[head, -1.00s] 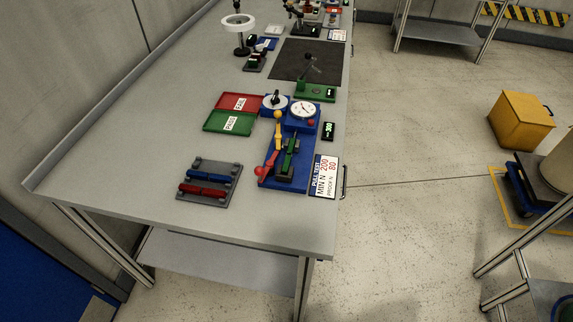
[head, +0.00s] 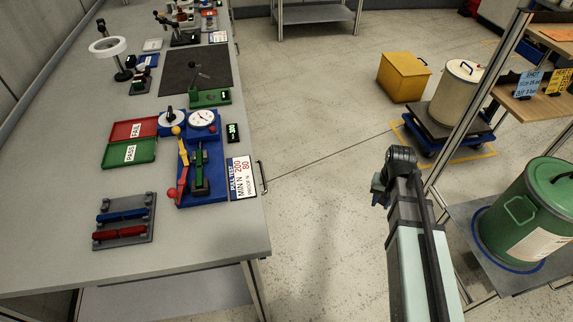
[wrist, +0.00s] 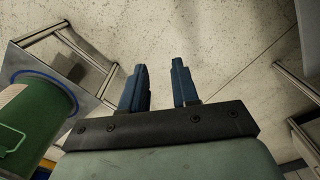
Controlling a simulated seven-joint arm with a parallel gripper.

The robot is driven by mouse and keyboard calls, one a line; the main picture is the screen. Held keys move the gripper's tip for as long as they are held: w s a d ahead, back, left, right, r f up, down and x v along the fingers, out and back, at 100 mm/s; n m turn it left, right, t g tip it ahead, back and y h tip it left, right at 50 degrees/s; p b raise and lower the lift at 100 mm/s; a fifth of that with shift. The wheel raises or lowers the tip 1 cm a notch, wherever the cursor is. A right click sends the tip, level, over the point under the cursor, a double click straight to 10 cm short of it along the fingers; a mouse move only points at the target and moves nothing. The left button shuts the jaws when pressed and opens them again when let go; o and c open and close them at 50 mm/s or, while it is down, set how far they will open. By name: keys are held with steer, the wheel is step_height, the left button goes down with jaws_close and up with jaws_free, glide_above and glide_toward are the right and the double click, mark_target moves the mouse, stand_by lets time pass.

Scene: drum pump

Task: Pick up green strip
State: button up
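A green strip (head: 199,158) shows in the head view on the blue pull-test fixture (head: 211,190), near the table's right edge. It lies lengthwise, with a dark block over its lower part. A yellow and red lever runs along its left side. In the wrist view my gripper (wrist: 159,88) has its two blue fingers apart, with only bare floor between them. My arm is out over the floor right of the table, well away from the strip. The strip is not in the wrist view.
A red FAIL tray (head: 134,128) and a green PASS tray (head: 129,153) lie left of the fixture. A grey rack (head: 124,221) holds blue and red bars. A green drum (head: 532,205) stands on a shelf at right. Open floor separates my arm from the table.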

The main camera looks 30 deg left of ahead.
steer(key=s+a+r+n, duration=0.1)
steer(key=a+r, duration=0.3)
steer(key=a, duration=0.3)
steer(key=s+a+r+n, duration=0.1)
steer(key=a+r, duration=0.2)
steer(key=a, duration=0.4)
step_height(320, 180, up, 24)
steer(key=n, duration=0.4)
glide_above(199, 171)
steer(key=shift+f, duration=6.55)
steer(key=shift+c, duration=0.4)
jaws_close()
